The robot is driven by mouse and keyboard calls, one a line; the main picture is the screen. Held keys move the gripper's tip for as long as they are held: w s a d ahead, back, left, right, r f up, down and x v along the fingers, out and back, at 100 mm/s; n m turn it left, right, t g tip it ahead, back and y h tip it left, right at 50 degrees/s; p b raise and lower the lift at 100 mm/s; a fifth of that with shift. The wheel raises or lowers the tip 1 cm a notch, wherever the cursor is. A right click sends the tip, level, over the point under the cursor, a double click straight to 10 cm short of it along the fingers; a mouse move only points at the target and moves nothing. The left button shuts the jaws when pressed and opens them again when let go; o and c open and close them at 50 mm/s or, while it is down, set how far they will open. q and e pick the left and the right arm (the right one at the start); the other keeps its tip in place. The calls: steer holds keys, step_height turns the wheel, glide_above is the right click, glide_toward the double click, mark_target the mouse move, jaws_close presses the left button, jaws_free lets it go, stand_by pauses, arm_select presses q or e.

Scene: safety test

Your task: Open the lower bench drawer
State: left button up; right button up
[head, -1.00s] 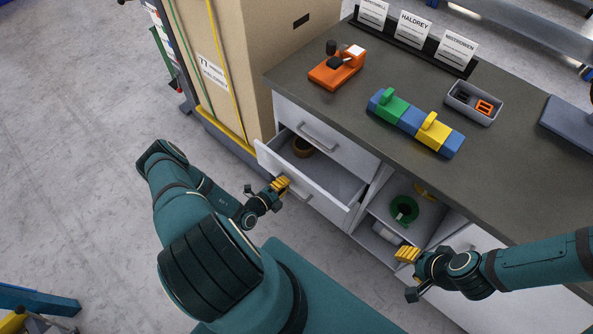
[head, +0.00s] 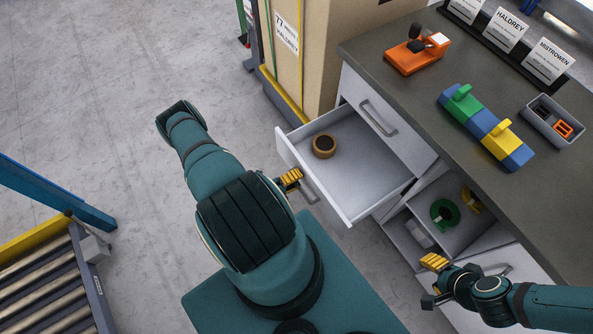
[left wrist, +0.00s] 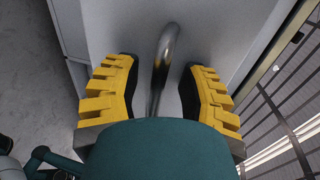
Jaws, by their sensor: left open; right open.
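The lower bench drawer (head: 370,178) is pulled well out from the bench, with a brown ring-shaped roll (head: 324,146) inside. The drawer above it (head: 372,118) is shut. My left gripper (head: 291,179) is at the lower drawer's front, beside its handle (head: 309,188). In the left wrist view the metal handle (left wrist: 165,58) stands between the two open yellow fingers (left wrist: 160,78), with a gap on each side. My right gripper (head: 434,262) is open and empty, in front of the open shelves. Part of my left arm hides the left wrist in the head view.
The bench top (head: 430,130) holds an orange device (head: 416,52), a blue, green and yellow block assembly (head: 485,127) and a grey tray (head: 552,122). The shelves hold a green roll (head: 444,212). A tall carton (head: 330,50) stands left of the bench; a roller conveyor (head: 45,285) lies lower left.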

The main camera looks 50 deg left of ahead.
arm_select(q)
steer(key=v, duration=1.1)
steer(key=shift+s, duration=0.45)
steer(key=shift+w, duration=0.1)
